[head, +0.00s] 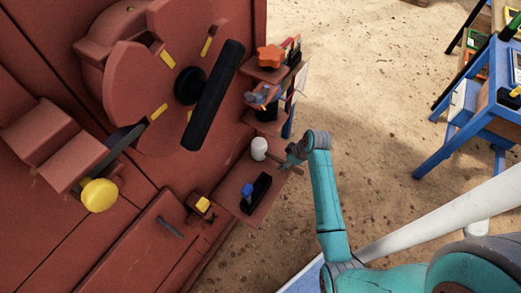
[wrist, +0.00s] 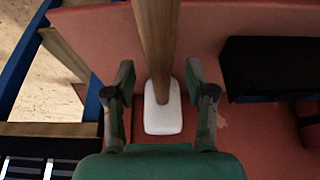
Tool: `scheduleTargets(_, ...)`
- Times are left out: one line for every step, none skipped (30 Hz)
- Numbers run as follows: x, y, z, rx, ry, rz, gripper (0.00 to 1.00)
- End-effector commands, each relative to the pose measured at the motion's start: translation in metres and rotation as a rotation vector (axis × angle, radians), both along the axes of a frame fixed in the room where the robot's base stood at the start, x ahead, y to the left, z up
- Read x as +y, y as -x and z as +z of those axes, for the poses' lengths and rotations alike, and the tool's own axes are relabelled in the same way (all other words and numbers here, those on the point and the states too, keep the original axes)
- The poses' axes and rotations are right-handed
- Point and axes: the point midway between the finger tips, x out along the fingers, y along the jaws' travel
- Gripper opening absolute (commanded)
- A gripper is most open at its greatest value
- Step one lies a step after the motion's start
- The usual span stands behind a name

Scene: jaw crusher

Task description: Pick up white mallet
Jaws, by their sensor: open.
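The white mallet has a white head (head: 259,148) and a brown wooden handle. It lies on a reddish-brown shelf (head: 262,205) beside the large machine, its handle reaching right toward my gripper (head: 294,156). In the wrist view, the white mallet head (wrist: 163,117) is below the middle and the handle runs up to the top edge. My gripper (wrist: 159,78) is open, with one green finger on each side of the handle near the head. A gap shows on both sides. The gripper partly hides the handle in the head view.
A black holder (head: 256,190) with a blue-topped item stands on the same shelf, right of the mallet in the wrist view. An upper shelf holds an orange knob (head: 270,57) and other items. A blue table (head: 478,120) stands right on open sandy ground.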

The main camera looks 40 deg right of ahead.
Motion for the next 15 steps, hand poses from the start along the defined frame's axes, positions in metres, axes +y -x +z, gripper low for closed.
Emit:
scheduleTargets(0.002,-0.002,-0.008,0.003,-0.002,0.001,0.55)
scheduleTargets(0.002,-0.003,-0.012,0.002,-0.001,0.001,0.55)
scheduleTargets(0.003,-0.005,-0.017,0.003,-0.002,0.001,0.55)
scheduleTargets(0.003,-0.007,-0.02,0.002,-0.001,0.001,0.55)
scheduleTargets(0.003,-0.008,-0.023,0.001,-0.001,0.0,0.55)
scheduleTargets(0.004,-0.009,-0.027,0.002,-0.001,0.001,0.55)
scheduleTargets(0.004,-0.01,-0.029,0.001,-0.001,0.0,0.55)
scheduleTargets(0.004,-0.011,-0.03,0.0,-0.001,0.0,0.55)
scheduleTargets(0.004,-0.011,-0.031,0.0,0.0,0.0,0.55)
scheduleTargets(0.004,-0.012,-0.032,0.0,0.001,0.0,0.55)
scheduleTargets(0.004,-0.012,-0.032,0.0,0.001,0.0,0.55)
scheduleTargets(0.004,-0.012,-0.032,0.0,0.001,0.0,0.55)
scheduleTargets(0.004,-0.012,-0.032,-0.001,0.001,0.0,0.55)
scheduleTargets(0.004,-0.012,-0.032,0.0,0.001,0.0,0.55)
scheduleTargets(0.004,-0.012,-0.032,0.0,0.001,0.0,0.55)
